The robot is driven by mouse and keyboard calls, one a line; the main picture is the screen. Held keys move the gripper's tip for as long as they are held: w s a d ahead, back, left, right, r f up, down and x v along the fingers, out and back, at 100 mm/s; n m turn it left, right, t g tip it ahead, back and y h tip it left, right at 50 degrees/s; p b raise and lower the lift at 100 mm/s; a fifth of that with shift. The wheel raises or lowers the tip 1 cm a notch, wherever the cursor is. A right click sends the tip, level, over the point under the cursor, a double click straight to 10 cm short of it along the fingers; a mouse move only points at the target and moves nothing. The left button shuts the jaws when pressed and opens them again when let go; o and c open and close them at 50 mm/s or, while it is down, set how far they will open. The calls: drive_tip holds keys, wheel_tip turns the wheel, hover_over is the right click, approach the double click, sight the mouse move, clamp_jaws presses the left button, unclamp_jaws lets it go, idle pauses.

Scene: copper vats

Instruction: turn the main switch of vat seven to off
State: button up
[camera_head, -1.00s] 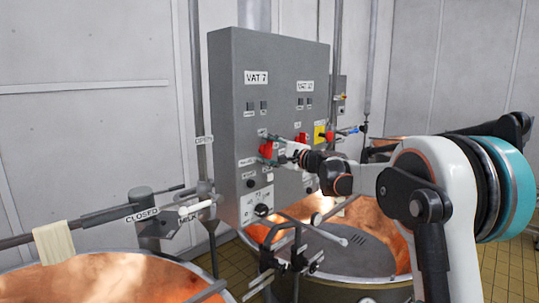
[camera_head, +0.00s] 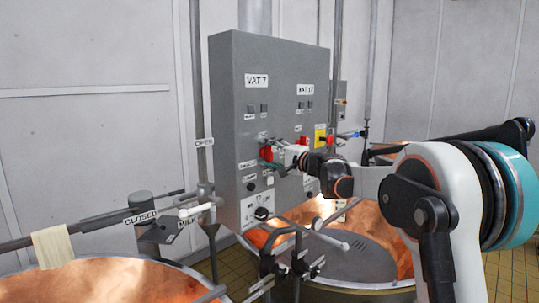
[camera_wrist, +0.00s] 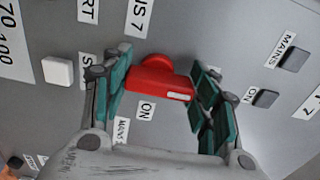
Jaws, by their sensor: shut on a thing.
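The grey control cabinet (camera_head: 228,110) bears a VAT 7 label (camera_head: 257,80) at its upper left and a second vat label at its upper right. The red main switch (camera_head: 266,153) sits below the VAT 7 label, partly hidden by my gripper (camera_head: 272,158). In the wrist view the red switch handle (camera_wrist: 160,82) lies between the two teal finger pads of my gripper (camera_wrist: 160,95), which is shut on it. A white mark shows on the handle's right end. An ON label (camera_wrist: 145,109) and a MAINS label (camera_wrist: 122,130) are beside it.
A second red switch (camera_head: 302,140) and a yellow plate (camera_head: 320,136) are to the right on the cabinet. Copper vats (camera_head: 95,285) stand below. A lever with a CLOSED label (camera_head: 141,217) and a cloth (camera_head: 53,246) are at left.

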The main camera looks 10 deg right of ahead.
drive_tip(key=o, duration=1.1)
drive_tip(key=shift+c, duration=0.2)
drive_tip(key=shift+s, duration=0.1)
drive_tip(key=v, duration=1.1)
drive_tip(key=shift+s+d, duration=0.25)
drive_tip(key=shift+s, duration=0.05)
drive_tip(key=shift+f, duration=0.1)
